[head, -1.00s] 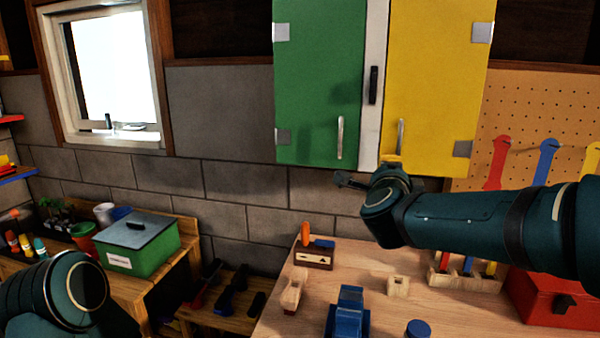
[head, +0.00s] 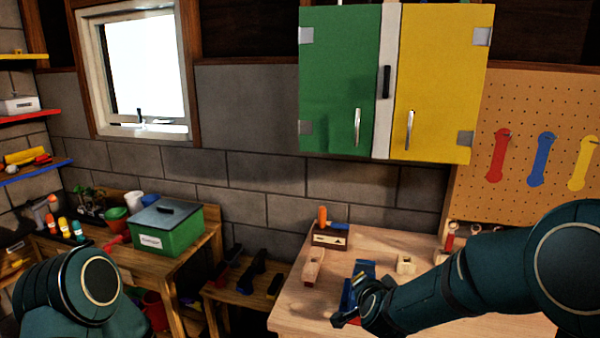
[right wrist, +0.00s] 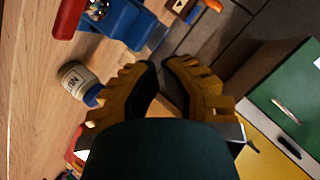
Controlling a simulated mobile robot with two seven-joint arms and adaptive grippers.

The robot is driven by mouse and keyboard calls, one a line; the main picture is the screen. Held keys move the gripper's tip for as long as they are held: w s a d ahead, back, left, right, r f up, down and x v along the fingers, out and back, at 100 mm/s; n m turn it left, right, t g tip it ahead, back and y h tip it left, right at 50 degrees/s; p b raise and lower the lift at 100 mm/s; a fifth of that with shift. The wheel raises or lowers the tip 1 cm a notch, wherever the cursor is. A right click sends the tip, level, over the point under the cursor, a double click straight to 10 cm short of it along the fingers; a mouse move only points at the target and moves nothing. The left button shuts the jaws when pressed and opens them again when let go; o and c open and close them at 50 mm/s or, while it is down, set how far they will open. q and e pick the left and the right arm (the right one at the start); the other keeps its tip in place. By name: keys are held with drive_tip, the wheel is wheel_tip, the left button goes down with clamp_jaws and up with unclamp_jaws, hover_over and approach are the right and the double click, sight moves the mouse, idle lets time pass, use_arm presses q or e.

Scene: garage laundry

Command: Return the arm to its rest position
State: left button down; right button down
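My right arm reaches in from the right in the head view, with its right gripper (head: 346,319) low over the workbench, in front of the blue vise (head: 365,268). In the right wrist view the yellow fingers of the right gripper (right wrist: 160,68) are partly open, with a narrow gap and nothing between them. Of my left arm only a rounded dark link shows at the lower left of the head view; its gripper is out of view.
The workbench (head: 300,300) holds a wooden block with an orange-handled tool (head: 330,237). In the wrist view a labelled jar (right wrist: 75,80) stands near the vise. The green (head: 340,80) and yellow (head: 430,85) cabinet doors are shut. A green box (head: 170,235) stands at left.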

drive_tip(key=s+a+f+n+g+y, duration=0.1)
drive_tip(key=s+f+n+g, duration=0.1)
drive_tip(key=s+f, duration=0.5)
drive_tip(key=s+a+f+n+g+y, duration=0.1)
drive_tip(key=s+f+n+g, duration=0.15)
drive_tip(key=f, duration=0.75)
drive_tip(key=s+a+f+n+g+y, duration=0.1)
drive_tip(key=s+f+n+g, duration=0.1)
drive_tip(key=s+f, duration=0.3)
drive_tip(key=s+a+f+n+g+y, duration=0.1)
drive_tip(key=s+f+g, duration=0.3)
drive_tip(key=s, duration=0.7)
wheel_tip(320, 180, down, 2)
drive_tip(key=shift+s+a+n+y+b, duration=0.2)
drive_tip(key=shift+a+n+y+b, duration=0.15)
drive_tip(key=shift+a+n, duration=0.35)
drive_tip(key=shift+w+d, duration=0.1)
drive_tip(key=shift+d, duration=0.05)
